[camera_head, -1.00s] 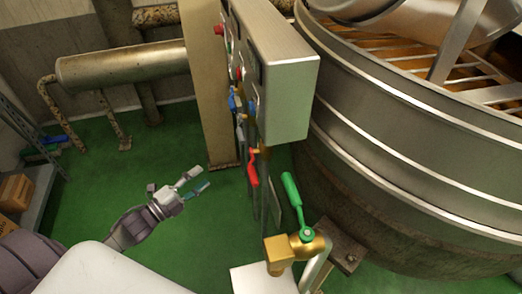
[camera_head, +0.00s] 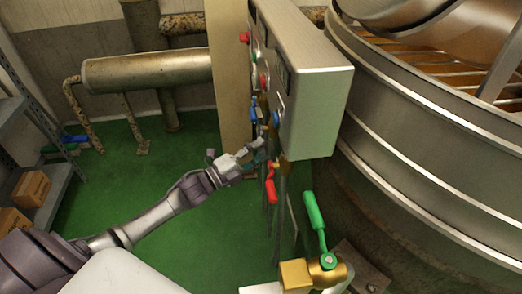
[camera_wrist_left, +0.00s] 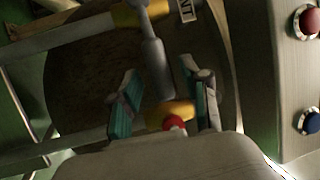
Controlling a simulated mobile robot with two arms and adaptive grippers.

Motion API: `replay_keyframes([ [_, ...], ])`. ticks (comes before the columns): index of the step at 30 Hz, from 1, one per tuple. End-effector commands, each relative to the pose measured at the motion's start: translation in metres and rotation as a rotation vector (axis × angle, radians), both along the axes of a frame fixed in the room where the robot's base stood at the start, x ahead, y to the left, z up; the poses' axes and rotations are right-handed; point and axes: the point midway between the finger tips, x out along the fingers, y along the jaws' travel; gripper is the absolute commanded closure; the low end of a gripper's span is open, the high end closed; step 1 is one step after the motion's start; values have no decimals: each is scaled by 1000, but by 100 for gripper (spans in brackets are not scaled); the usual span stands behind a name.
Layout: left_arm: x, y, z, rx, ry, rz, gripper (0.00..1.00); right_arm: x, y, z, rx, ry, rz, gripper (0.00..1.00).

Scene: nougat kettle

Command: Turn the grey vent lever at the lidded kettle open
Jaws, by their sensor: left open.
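The grey vent lever (camera_wrist_left: 154,60) shows in the left wrist view, hanging from a brass valve body (camera_wrist_left: 125,16) beside a partly visible white label (camera_wrist_left: 187,10). My left gripper (camera_wrist_left: 166,98) is open, with its two teal-padded fingers on either side of the lever's lower end. I cannot tell whether a finger touches it. In the head view my left gripper (camera_head: 264,153) is by the lower left edge of the control box, and I cannot make out the grey lever there. My right gripper is not in view.
The control box (camera_head: 318,110) with buttons stands beside the large metal kettle (camera_head: 420,160). A red lever (camera_head: 270,188), a blue lever (camera_head: 255,112) and a green lever (camera_head: 315,210) on a brass valve (camera_head: 325,270) are close by. Green floor (camera_head: 110,190) lies open at left.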

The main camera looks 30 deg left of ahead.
Motion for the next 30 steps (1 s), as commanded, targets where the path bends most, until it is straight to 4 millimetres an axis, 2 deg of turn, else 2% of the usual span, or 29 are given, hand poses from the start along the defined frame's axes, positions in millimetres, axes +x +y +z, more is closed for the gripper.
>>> replay_keyframes([
  [4,7,-4,2,0,0,-1,54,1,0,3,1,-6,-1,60],
  [12,7,-5,2,0,0,-1,54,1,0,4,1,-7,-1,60],
  [18,7,-4,2,0,0,0,87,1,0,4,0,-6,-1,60],
  [21,7,-4,2,0,0,0,100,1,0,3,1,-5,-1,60],
  [30,7,-4,1,1,1,0,100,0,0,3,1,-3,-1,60],
])
